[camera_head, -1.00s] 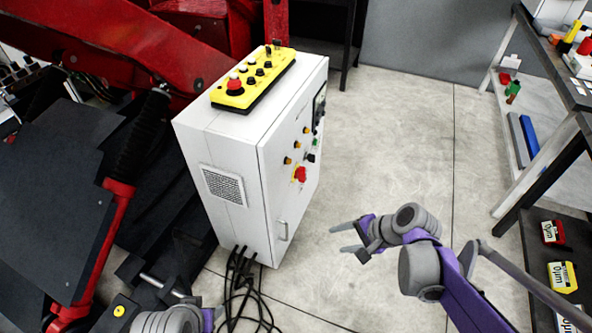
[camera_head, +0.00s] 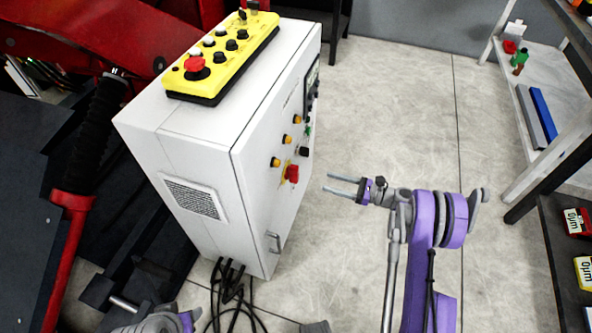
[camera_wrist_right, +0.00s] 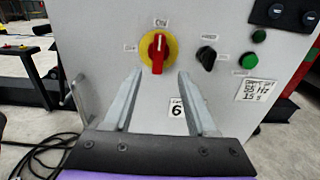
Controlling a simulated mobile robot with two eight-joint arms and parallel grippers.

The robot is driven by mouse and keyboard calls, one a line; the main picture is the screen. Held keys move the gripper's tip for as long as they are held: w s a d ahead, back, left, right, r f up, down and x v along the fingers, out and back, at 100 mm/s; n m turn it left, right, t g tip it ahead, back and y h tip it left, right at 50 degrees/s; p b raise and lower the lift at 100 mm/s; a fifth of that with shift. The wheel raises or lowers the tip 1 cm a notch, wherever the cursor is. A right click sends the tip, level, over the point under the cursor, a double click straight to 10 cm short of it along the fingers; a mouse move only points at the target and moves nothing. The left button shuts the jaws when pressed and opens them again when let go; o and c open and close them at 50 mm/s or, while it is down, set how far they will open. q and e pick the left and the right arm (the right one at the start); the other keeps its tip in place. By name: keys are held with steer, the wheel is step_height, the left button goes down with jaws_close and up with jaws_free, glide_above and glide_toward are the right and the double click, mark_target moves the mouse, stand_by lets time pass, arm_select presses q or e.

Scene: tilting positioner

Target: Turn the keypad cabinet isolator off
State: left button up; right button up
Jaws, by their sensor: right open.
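The white keypad cabinet (camera_head: 205,140) stands left of centre in the head view. Its isolator is a red rotary handle (camera_head: 292,173) on the door. In the right wrist view the isolator handle (camera_wrist_right: 157,52) sits on a yellow disc, upright, pointing to the label above that seems to read ON. Another label, too small to read surely, is at its left. My right gripper (camera_head: 327,182) is open and empty, just right of the door and apart from it. In the wrist view its fingers (camera_wrist_right: 159,73) point at the door, their tips just below the handle. My left gripper is out of view.
A yellow keypad box (camera_head: 222,55) with a red button lies on top of the cabinet. A black knob (camera_wrist_right: 207,58) and green buttons sit right of the isolator. Cables (camera_head: 230,285) hang below. A shelf (camera_head: 560,130) stands right; the floor between is clear.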

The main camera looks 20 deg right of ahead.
mark_target(298, 174)
steer(key=x, duration=1)
steer(key=shift+w+a+r+b, duration=0.1)
steer(key=shift+a+b, duration=0.2)
jaws_close()
